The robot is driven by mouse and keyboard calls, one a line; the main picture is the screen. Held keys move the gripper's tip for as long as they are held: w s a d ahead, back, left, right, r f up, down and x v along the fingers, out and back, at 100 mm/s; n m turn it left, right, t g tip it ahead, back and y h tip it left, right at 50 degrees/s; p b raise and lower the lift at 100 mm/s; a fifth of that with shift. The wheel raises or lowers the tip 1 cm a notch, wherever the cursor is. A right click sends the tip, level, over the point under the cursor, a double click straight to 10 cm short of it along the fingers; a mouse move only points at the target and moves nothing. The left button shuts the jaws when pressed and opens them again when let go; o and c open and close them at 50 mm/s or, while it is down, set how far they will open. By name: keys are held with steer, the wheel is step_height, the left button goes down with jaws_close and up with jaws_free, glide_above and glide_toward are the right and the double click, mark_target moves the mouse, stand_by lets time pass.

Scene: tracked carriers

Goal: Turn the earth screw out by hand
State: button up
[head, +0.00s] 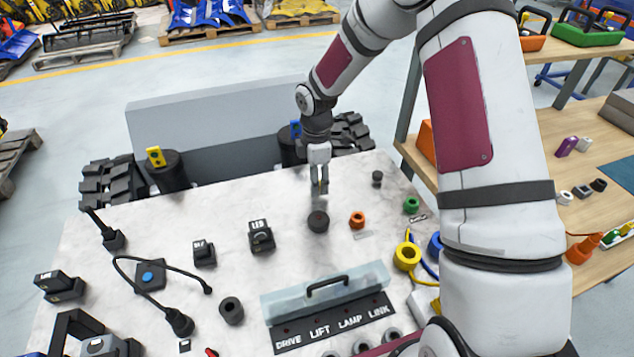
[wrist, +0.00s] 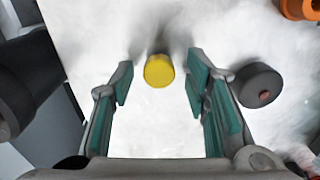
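A yellow round knob (wrist: 159,70), which looks like the earth screw's head, stands on the pale worktop (wrist: 160,128). In the wrist view it lies between my gripper's (head: 320,190) two teal-padded fingers, near their tips. A gap shows on both sides, so the fingers are open and not touching it.
A dark round piece (head: 318,221) stands close in front of my gripper, with an orange ring (head: 357,220) to its right. A small dark post (head: 377,179) is further right. A grey-walled tracked carrier (head: 220,115) lies beyond the worktop's far edge. A clear-lidded panel (head: 325,292) is nearer.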

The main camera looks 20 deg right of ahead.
steer(key=m, duration=0.3)
steer(key=shift+w+m, duration=0.1)
steer(key=shift+m, duration=0.3)
steer(key=m+b, duration=0.1)
steer(key=m, duration=0.9)
steer(key=shift+m+b, duration=0.3)
steer(key=shift+m, duration=0.1)
steer(key=m, duration=1)
steer(key=shift+f+m, duration=0.1)
steer(key=shift+m, duration=0.2)
steer(key=m, duration=0.4)
steer(key=shift+p, duration=0.35)
